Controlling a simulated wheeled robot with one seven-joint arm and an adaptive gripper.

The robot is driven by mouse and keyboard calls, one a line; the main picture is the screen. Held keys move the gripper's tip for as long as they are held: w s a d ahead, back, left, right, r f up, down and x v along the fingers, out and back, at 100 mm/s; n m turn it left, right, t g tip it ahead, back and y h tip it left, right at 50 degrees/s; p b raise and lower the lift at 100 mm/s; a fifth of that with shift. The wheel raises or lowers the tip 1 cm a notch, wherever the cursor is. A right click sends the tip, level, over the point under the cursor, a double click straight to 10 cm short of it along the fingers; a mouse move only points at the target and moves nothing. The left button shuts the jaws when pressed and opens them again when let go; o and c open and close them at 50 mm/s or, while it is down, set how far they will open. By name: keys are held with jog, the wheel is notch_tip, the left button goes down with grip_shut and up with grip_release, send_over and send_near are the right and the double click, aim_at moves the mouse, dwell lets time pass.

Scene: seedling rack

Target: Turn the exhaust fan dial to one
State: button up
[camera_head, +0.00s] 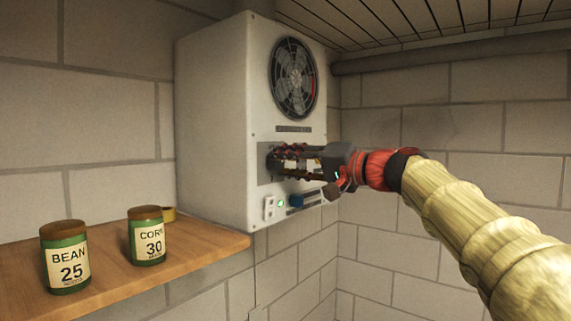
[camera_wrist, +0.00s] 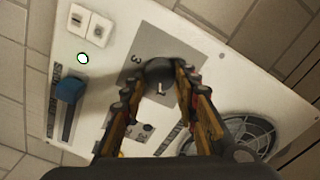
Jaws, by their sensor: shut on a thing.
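The fan dial (camera_wrist: 160,68) is a dark round knob on a grey plate (camera_wrist: 135,72) of the white fan box (camera_head: 215,130). A pale mark shows on the knob. A "3" is printed on the plate beside it; other plate markings are partly covered, and I cannot tell the setting. My gripper (camera_head: 277,160) reaches in from the right, its fingers against the box front. In the wrist view its two fingers (camera_wrist: 156,80) are on either side of the dial, shut on it. In the head view the fingers hide the dial.
The exhaust fan (camera_head: 294,78) is above the dial. Below are a blue slider (camera_head: 296,201), a lit green lamp (camera_head: 281,203) and white switches (camera_head: 269,208). A wooden shelf (camera_head: 190,252) at left holds a bean can (camera_head: 66,257) and a corn can (camera_head: 146,236).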

jog(key=o, duration=1)
jog(key=shift+o, duration=0.6)
jog(key=v, duration=1.2)
